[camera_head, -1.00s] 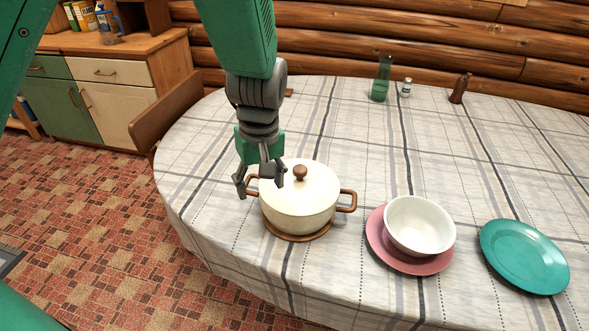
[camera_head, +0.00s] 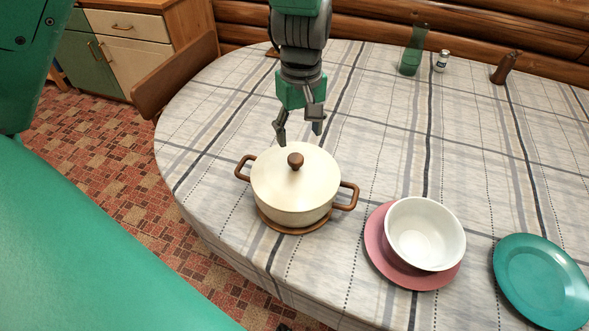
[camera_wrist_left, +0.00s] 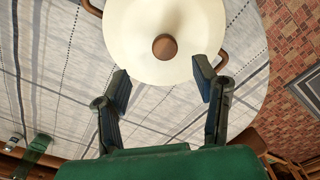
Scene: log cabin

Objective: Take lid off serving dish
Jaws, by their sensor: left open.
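The cream serving dish (camera_head: 292,208) stands on a brown round trivet (camera_head: 271,224) on the table, with a brown handle on each side. Its cream lid (camera_head: 272,175) is on, topped by a round wooden knob (camera_head: 295,160). My left gripper (camera_head: 299,138) is open and empty, just behind the lid and apart from the knob. In the left wrist view, the knob (camera_wrist_left: 164,47) lies beyond and between the two spread fingertips (camera_wrist_left: 162,85), over the lid (camera_wrist_left: 190,22). My right gripper is not in view.
A white bowl (camera_head: 425,232) on a pink plate (camera_head: 378,262) stands right of the dish. A teal plate (camera_head: 541,280) lies farther right. A green vase (camera_head: 413,50), a small shaker (camera_head: 441,61) and a brown mill (camera_head: 504,68) stand at the back. A wooden chair (camera_head: 172,80) is at the left.

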